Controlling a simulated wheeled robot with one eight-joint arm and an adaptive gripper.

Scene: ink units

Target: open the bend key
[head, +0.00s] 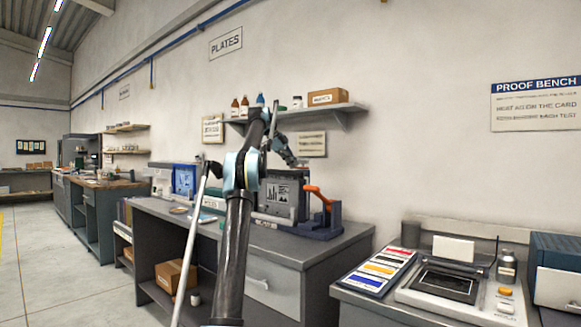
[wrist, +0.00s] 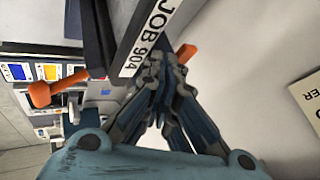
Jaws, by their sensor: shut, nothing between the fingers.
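An orange lever (head: 318,192) stands on a dark blue-grey device (head: 322,224) on the grey bench; it looks like the bend key, but no label confirms this. Its rounded end (wrist: 40,95) shows at left in the wrist view, and a further orange piece (wrist: 187,52) shows past a dark panel marked JOB 904 (wrist: 152,35). My gripper (head: 298,163) is above and behind the device in the head view. In the wrist view my gripper (wrist: 157,82) has its fingertips together, empty, close beside the panel's labelled edge. Whether they touch it cannot be told.
A grey screen unit (head: 282,194) stands left of the lever. A wall shelf (head: 310,111) with bottles and a box hangs above. A second bench at right holds a colour card (head: 374,272) and a flat device (head: 445,284). The bench front (head: 285,249) is bare.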

